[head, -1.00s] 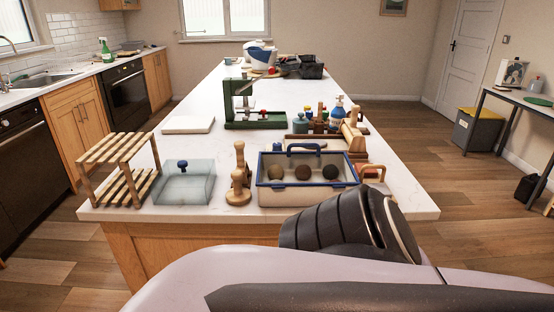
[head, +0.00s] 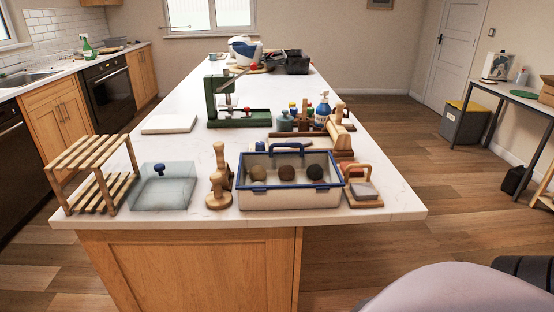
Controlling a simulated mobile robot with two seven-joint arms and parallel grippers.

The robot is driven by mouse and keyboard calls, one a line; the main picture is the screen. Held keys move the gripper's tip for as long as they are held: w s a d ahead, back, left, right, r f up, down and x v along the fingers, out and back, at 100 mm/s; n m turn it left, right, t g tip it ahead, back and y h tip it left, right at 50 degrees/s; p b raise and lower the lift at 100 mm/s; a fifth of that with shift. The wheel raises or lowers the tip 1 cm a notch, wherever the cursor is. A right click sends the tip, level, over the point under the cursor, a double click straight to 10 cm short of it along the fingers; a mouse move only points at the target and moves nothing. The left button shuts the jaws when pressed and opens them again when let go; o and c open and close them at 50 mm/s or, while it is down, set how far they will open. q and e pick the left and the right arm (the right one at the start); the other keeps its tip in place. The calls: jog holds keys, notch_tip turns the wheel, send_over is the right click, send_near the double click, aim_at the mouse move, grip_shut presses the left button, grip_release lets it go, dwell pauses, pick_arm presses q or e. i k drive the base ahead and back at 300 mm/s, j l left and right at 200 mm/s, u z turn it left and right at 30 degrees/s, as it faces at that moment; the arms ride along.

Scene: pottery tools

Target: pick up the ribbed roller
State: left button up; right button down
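I cannot clearly make out a ribbed roller. A wooden piece with a rounded, roller-like part (head: 340,138) stands toward the right side of the white island counter (head: 120,212), behind the blue-rimmed crate (head: 290,199). It is too small to tell whether it is ribbed. Neither of my grippers is in view. Only a pale and dark part of my own body shows at the bottom right.
At the front edge stand a slatted wooden rack (head: 93,150), a glass box with a blue knob (head: 163,190), a wooden stand (head: 220,180) and a wooden-handled tool (head: 363,190). A green press (head: 238,120) stands behind. The counter's left middle is mostly clear.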

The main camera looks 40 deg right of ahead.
aim_at(223, 165)
jog(key=z, duration=1.25)
